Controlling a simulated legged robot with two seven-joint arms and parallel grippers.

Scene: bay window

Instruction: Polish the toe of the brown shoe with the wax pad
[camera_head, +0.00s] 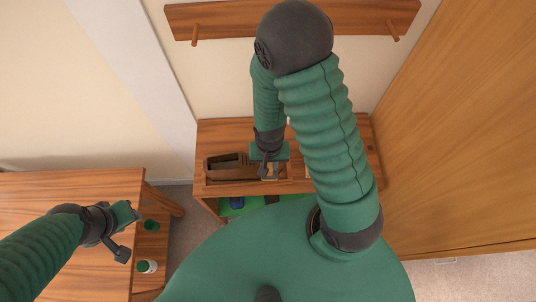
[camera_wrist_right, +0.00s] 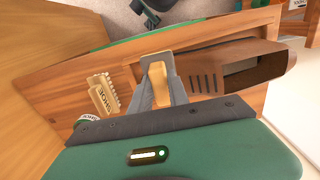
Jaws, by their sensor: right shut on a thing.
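The brown shoe (camera_head: 228,168) lies on a wooden bench (camera_head: 225,130), its opening to the left and its toe end toward my right gripper (camera_head: 267,169). In the right wrist view the shoe (camera_wrist_right: 258,66) shows its dark opening and side slots. My right gripper (camera_wrist_right: 160,85) is shut on a tan wax pad (camera_wrist_right: 158,82), right at the toe end. The fingers and pad hide part of the toe, and I cannot tell whether they touch.
A shoe brush (camera_wrist_right: 103,95) and a small round tin (camera_wrist_right: 87,119) stand on the bench beside the pad. A wooden table (camera_head: 80,190) is at left, with a white jar (camera_head: 147,266) below its edge. A wooden panel (camera_head: 470,130) closes the right side.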

